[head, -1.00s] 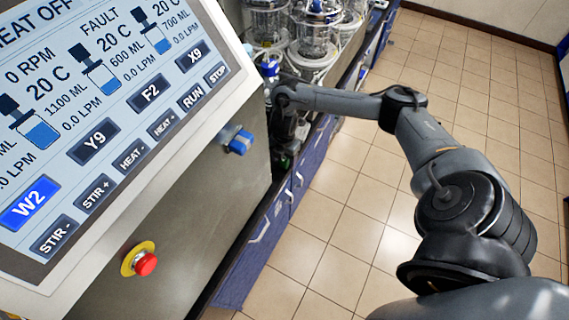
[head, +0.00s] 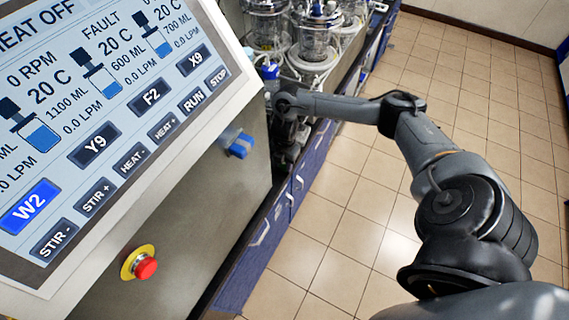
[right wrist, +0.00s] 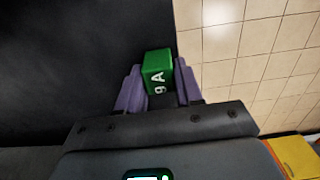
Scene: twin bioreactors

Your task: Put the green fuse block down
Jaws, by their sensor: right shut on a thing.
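The green fuse block (right wrist: 158,72), with white characters on its face, shows in the right wrist view. My right gripper (right wrist: 158,82) is shut on it, with a purple finger on each side. The block sticks out past the fingertips, over or against a dark flat surface (right wrist: 70,60); I cannot tell whether it touches that surface. In the head view my right arm reaches to the bench beside the control cabinet, and its gripper end is mostly hidden there. My left gripper is not in view.
The control cabinet with its screen (head: 110,110), blue knob (head: 238,144) and red stop button (head: 145,267) fills the left of the head view. Glass vessels (head: 315,40) stand on the bench behind the wrist. Open tiled floor (head: 340,230) lies to the right.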

